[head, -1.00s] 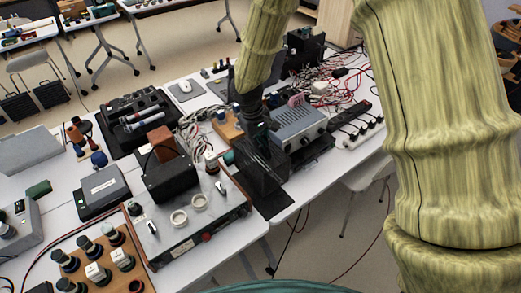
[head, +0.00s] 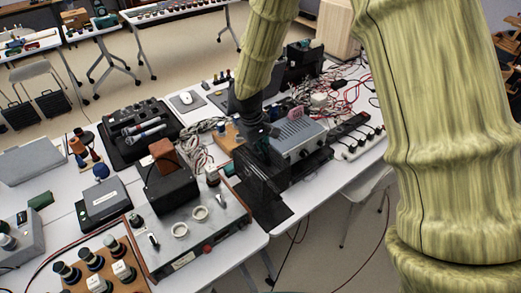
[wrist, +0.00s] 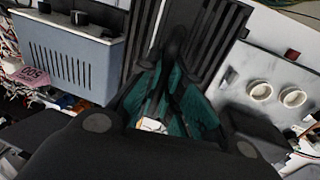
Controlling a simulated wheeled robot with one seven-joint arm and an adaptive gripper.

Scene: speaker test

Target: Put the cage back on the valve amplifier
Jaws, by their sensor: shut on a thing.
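The cage (head: 262,172) is a dark, see-through slatted box. My gripper (head: 261,138) is shut on it from above, over or just behind a black mat (head: 268,213). I cannot tell how far its underside is off the table. In the wrist view my gripper (wrist: 172,62) has its fingers close together, with black slats of the cage (wrist: 207,38) beyond. The valve amplifier (head: 228,226) stands left of the cage, with two cream ring sockets and a black box on top. Its sockets also show at the right of the wrist view, on the amplifier's light top (wrist: 252,65).
A blue-grey instrument (head: 298,136) stands close to the right of the cage, with tangled wires behind and a power strip (head: 358,142) further right. A black tray with microphones (head: 138,130) lies behind the amplifier. Wooden-board knobs (head: 95,268) stand at front left.

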